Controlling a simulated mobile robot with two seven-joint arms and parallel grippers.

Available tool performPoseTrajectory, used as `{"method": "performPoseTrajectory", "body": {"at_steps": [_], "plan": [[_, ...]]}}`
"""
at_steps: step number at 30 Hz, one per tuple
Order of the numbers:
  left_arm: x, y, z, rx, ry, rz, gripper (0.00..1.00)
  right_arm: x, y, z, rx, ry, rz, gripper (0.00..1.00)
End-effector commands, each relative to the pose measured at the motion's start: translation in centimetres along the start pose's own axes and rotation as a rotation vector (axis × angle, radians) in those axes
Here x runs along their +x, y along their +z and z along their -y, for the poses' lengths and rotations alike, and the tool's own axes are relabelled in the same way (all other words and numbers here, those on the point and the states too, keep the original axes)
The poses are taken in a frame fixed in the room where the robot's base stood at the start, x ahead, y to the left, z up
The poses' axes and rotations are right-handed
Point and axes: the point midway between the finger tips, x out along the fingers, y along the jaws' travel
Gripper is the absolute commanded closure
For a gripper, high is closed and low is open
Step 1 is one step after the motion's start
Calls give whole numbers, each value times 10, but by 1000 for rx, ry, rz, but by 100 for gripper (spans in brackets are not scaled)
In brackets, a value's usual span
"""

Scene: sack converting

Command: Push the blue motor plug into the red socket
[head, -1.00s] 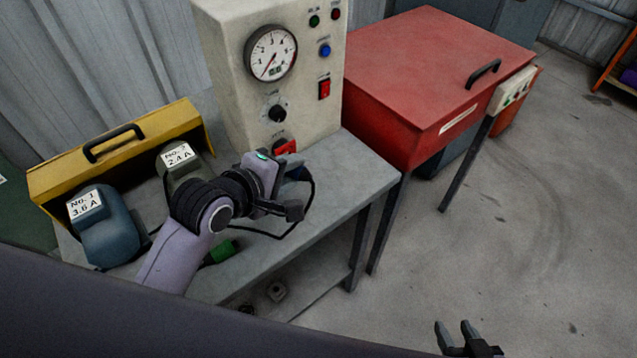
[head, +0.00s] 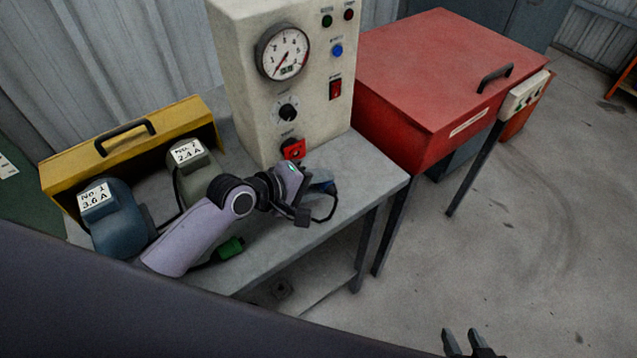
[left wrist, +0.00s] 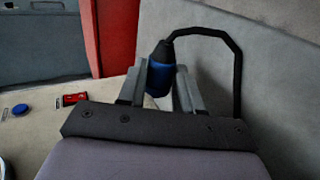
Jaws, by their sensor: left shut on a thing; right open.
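The blue motor plug (head: 323,186) is held by my left gripper (head: 308,190), just above the bench and near its right edge. In the left wrist view the blue plug (left wrist: 160,78) sits between both fingers, its black cable looping to the right. The red socket (head: 293,149) is low on the front of the beige test cabinet, above and slightly left of the gripper. Plug and socket are apart. The socket is not clearly seen in the left wrist view. My right gripper (head: 466,343) is open and empty over the floor, at the bottom edge.
The beige cabinet (head: 240,90) carries a gauge, a knob and a red switch (head: 335,89). Blue motor No. 1 (head: 118,230) and grey-green motor No. 2 (head: 190,175) stand left, before a yellow box (head: 75,175). A green plug (head: 230,248) lies on the bench (head: 345,190). A red cabinet (head: 440,70) stands right.

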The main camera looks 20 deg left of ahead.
Motion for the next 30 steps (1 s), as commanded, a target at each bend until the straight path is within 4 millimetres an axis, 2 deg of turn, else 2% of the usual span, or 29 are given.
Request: {"method": "performPoseTrajectory", "body": {"at_steps": [15, 21, 30], "plan": [[0, -47, 0, 2, 0, -2, 96, 6, 8, 0, 0, 0, -1, 57], [0, -55, 0, 0, 1, -2, 96, 8, 10, 0, 0, 0, -1, 57], [0, -57, -1, 0, 1, -1, 96, 8, 10, 0, 0, 0, -1, 57]]}}
